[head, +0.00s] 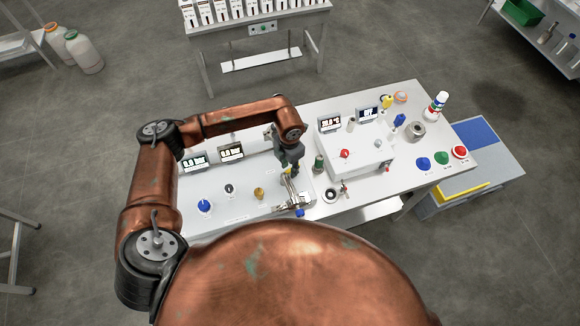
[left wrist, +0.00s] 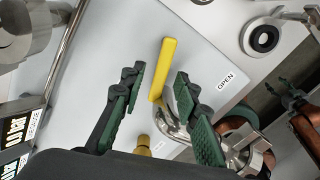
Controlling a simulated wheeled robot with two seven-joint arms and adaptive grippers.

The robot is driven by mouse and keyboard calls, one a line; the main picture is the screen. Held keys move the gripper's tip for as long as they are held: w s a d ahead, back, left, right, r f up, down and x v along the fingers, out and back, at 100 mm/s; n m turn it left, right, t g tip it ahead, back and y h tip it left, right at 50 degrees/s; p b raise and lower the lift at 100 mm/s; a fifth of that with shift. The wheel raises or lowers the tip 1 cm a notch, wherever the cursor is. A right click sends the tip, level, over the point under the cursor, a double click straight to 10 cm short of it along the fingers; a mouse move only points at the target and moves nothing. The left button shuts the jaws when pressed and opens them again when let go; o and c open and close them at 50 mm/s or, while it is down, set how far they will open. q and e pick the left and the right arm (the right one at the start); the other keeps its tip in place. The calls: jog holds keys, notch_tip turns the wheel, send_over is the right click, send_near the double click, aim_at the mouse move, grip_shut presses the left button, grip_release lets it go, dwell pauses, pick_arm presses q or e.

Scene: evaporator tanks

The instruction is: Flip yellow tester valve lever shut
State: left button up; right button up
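The yellow valve lever (left wrist: 163,68) stands out as a flat bar in the left wrist view, between the two green-padded fingers of my left gripper (left wrist: 157,80). The fingers are open, with a visible gap on each side of the lever. The lever joins a shiny metal valve body (left wrist: 225,138) near the lower right. A label reading OPEN (left wrist: 226,80) lies to the right of the lever. In the head view my left gripper (head: 291,165) points down over the metal valve (head: 290,192), and hides most of the lever. My right gripper is not clearly shown; a dark green and copper part at the right edge of the left wrist view may be it.
A panel with a blue knob (head: 204,206), a brass knob (head: 259,193) and displays (head: 231,152) lies left of the valve. A white box (head: 350,155) with a red button stands to the right. A round black-rimmed port (left wrist: 262,39) sits near the valve.

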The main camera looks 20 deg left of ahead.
pick_arm(q)
grip_shut()
dwell(0.6)
